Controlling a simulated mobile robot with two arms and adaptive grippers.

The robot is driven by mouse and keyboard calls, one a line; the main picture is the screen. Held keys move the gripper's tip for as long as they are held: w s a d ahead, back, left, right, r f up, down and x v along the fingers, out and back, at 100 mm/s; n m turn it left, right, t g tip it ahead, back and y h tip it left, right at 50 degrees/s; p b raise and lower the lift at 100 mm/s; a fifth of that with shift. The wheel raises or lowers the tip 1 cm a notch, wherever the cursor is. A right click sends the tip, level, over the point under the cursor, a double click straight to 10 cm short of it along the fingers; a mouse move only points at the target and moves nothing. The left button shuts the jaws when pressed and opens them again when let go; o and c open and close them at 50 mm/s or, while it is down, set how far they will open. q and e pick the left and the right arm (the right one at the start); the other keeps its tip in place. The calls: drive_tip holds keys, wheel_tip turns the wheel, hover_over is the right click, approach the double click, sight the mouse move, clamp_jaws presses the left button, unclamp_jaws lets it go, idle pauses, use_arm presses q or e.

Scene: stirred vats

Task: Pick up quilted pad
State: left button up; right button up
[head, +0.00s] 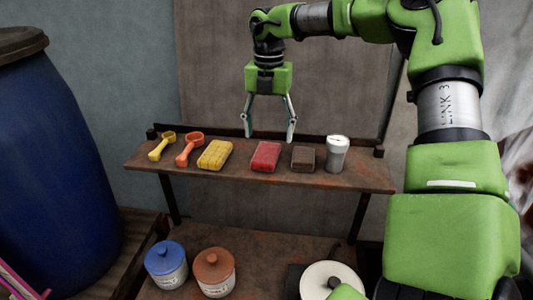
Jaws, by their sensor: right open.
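A yellow pad (215,155) with a grid-like, quilted-looking surface lies on the upper wooden shelf. A red block-like pad (265,156) lies to its right, and a brown one (303,158) lies further right. Which of them the task means is not certain; the yellow one looks most quilted. My right gripper (269,135) is open and empty, pointing down. In the picture its fingertips are just above the red pad, to the right of the yellow pad. Its height over the shelf is hard to judge. My left gripper is out of view.
A yellow scoop (160,147) and an orange scoop (188,149) lie left of the yellow pad. A silver canister (337,153) stands at the right. The shelf (368,175) has a raised back rail. Blue (166,266) and brown (214,272) lidded jars stand below. A blue barrel (55,165) stands left.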

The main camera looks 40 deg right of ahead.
sight(265, 154)
drive_tip(key=shift+w+d+f, duration=0.1)
drive_tip(key=shift+w+f, duration=0.05)
drive_tip(key=shift+f, duration=0.35)
drive_tip(key=shift+w+d+f, duration=0.1)
drive_tip(key=shift+f, duration=0.4)
drive_tip(key=shift+a+f+p, duration=0.1)
drive_tip(key=shift+f+p, duration=0.1)
drive_tip(key=shift+p, duration=0.15)
drive_tip(key=f+p, duration=0.1)
drive_tip(key=f, duration=0.1)
drive_tip(key=f+p, duration=0.1)
drive_tip(key=shift+a+f+p, duration=0.4)
drive_tip(key=shift+w+d+f, duration=0.1)
drive_tip(key=shift+w+f, duration=0.1)
drive_tip(key=shift+f, duration=0.35)
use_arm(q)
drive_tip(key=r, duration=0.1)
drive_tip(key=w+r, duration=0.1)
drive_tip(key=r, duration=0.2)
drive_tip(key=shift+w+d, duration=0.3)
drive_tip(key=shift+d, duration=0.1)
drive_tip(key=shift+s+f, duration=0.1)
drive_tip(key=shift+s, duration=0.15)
use_arm(e)
drive_tip(key=c, duration=1.2)
